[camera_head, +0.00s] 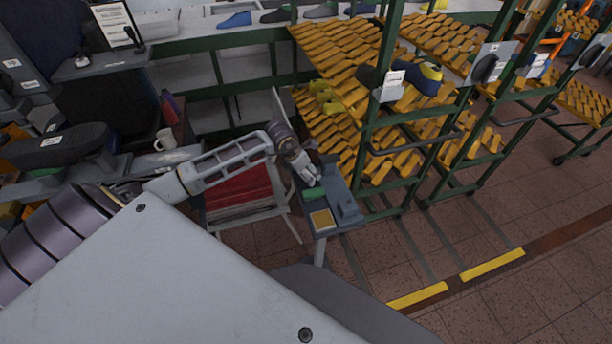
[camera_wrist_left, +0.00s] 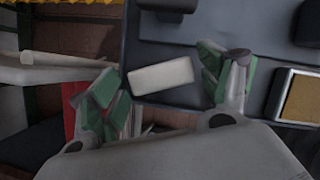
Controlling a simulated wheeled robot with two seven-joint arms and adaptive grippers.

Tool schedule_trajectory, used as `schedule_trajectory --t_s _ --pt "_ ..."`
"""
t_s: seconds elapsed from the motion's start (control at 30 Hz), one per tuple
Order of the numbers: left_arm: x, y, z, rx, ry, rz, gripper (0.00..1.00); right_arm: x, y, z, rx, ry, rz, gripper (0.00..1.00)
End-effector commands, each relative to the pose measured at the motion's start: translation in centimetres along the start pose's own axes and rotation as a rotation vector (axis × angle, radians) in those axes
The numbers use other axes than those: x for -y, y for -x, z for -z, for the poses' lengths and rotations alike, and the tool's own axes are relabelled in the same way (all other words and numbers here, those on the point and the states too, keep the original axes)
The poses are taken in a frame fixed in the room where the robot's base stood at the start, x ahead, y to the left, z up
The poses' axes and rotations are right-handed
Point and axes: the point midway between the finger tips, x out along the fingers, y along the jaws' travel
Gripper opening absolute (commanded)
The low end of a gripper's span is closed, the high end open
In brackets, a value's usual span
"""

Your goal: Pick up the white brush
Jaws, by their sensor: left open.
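The white brush (camera_wrist_left: 162,76) shows in the left wrist view as a pale, rounded block lying on a dark grey tabletop (camera_wrist_left: 150,38). My left gripper (camera_wrist_left: 166,74), with green finger pads, is open above the table. One finger is on each side of the brush in that view, with gaps between. In the head view my left gripper (camera_head: 309,182) is over the small grey table (camera_head: 341,190), and I cannot make out the brush there. My right gripper is not in view.
A yellow-topped pad (camera_head: 322,219) lies on the near part of the small table. A red-seated chair (camera_head: 238,193) stands to its left. Green-framed racks of yellow shoe lasts (camera_head: 340,85) stand behind and right.

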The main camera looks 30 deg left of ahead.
Motion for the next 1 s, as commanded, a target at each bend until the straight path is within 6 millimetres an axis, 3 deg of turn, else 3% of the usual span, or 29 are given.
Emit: schedule_trajectory --t_s 0.3,0.8,1.0 --pt "0.0 -2.2 -0.1 0.001 0.000 0.000 0.78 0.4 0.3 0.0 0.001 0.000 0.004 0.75" --pt "0.0 -2.3 0.0 0.001 -0.001 -0.001 0.78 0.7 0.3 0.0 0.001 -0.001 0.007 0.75" --pt "0.0 -2.3 0.0 0.001 -0.001 -0.001 0.53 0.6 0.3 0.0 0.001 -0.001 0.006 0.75"
